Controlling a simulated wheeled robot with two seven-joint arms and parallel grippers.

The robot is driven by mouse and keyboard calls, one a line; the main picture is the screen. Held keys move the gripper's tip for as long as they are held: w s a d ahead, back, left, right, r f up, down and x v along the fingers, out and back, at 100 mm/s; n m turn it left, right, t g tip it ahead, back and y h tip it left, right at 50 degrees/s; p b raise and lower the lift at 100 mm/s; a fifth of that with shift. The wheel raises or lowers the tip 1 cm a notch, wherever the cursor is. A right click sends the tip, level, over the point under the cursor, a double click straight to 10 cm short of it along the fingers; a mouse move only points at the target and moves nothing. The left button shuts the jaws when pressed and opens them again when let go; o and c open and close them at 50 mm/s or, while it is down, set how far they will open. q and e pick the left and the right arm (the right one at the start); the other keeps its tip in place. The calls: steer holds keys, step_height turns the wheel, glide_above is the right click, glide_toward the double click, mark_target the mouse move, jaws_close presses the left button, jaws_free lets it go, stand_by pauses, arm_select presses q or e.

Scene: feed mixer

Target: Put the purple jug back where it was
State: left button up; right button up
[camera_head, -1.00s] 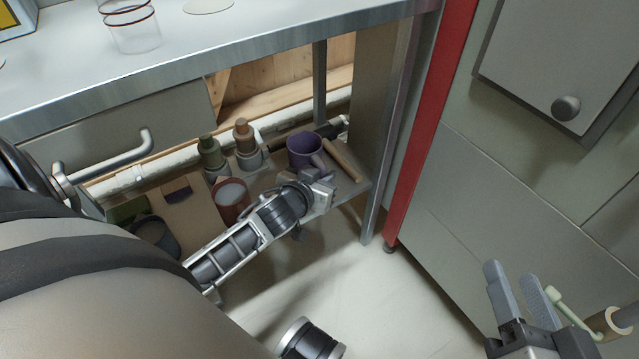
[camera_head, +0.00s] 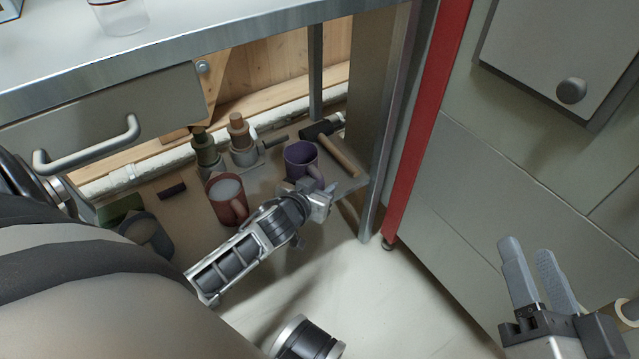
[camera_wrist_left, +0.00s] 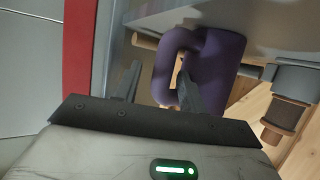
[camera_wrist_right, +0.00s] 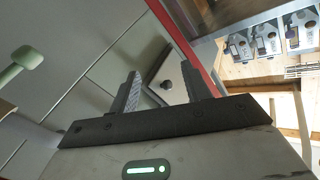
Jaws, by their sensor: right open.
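The purple jug (camera_head: 301,158) stands upright on the low shelf under the counter, beside a hammer. My left gripper (camera_head: 325,192) is at the jug's near side, by its handle. In the left wrist view the jug (camera_wrist_left: 215,70) appears inverted. There the left fingers (camera_wrist_left: 158,85) are spread apart. The jug's handle lies at the gap between them, and one finger overlaps the handle opening. Whether they touch is unclear. My right gripper (camera_head: 535,270) is open and empty at the lower right, far from the jug; it also shows in the right wrist view (camera_wrist_right: 160,90).
A reddish mug (camera_head: 227,200), bottle-like items (camera_head: 240,140), a dark cup (camera_head: 147,235) and the hammer (camera_head: 340,155) share the shelf (camera_head: 265,178). The counter edge (camera_head: 200,80) overhangs it. A metal leg (camera_head: 378,180) and red post (camera_head: 420,130) stand right.

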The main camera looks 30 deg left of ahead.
arm_select(q)
steer(key=shift+f, duration=0.1)
arm_select(e)
steer(key=shift+f, duration=0.1)
arm_select(q)
steer(key=shift+f+b, duration=0.15)
steer(key=shift+b, duration=0.3)
steer(key=shift+s+d+r+p, duration=0.1)
steer(key=shift+s+r+p, duration=0.3)
steer(key=shift+s+p, duration=0.15)
steer(key=shift+p+v, duration=0.4)
steer(key=shift+v, duration=0.45)
steer(key=p+v, duration=0.4)
steer(key=v, duration=0.9)
arm_select(e)
steer(key=shift+s+d+f+n+g+h, duration=0.15)
steer(key=shift+f+n+g+h, duration=0.1)
steer(key=shift+f+h, duration=0.1)
steer(key=shift+s+d+f+n+g+h, duration=0.1)
steer(key=shift+d+f+n+g+h, duration=0.05)
steer(key=shift+f+g+h, duration=0.2)
steer(key=shift+s+d+f+n+g+h, duration=0.15)
steer(key=shift+f+n+g+h, duration=0.05)
steer(key=shift+f+h, duration=0.2)
steer(key=shift+r, duration=0.1)
